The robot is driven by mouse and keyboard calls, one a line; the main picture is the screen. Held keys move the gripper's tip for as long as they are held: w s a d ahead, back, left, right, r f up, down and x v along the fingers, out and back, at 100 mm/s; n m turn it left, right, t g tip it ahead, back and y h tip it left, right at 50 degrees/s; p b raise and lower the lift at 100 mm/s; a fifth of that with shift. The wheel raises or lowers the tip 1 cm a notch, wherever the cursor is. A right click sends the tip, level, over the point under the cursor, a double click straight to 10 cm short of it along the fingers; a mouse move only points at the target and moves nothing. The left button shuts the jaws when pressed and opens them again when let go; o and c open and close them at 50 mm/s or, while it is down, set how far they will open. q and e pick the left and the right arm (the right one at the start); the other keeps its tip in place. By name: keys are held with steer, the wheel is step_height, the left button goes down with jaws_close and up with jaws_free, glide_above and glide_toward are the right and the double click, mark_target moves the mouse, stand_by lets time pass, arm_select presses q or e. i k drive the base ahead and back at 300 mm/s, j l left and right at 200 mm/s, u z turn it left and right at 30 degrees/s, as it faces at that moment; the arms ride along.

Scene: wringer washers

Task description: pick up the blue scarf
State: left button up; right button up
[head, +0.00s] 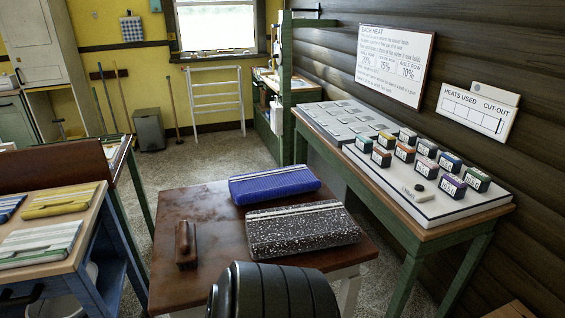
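A blue folded cloth (274,187) with a pale stripe, which looks like the blue scarf, lies flat at the back of the brown table (180,212). A speckled black-and-white folded cloth (303,230) lies just in front of it. Another folded blue cloth (9,207) shows partly at the left edge of the picture, on the wooden-topped cart; which of the two blue cloths is the scarf is not certain. Neither of my grippers shows. A dark rounded part of my own arm is at the bottom middle and covers the table's near edge.
A brown wooden block (185,245) stands at the table's left. The cart (88,222) at left holds yellow and striped cloths. A green-legged table (487,210) at right bears a board (440,206) with several small labelled blocks. Floor (205,160) is open behind the brown table.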

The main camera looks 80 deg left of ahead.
mark_target(247, 188)
steer(key=u, duration=2.7)
steer(key=z, duration=3.65)
steer(key=u, duration=3.55)
steer(key=i+z, duration=0.1)
steer(key=z, duration=0.15)
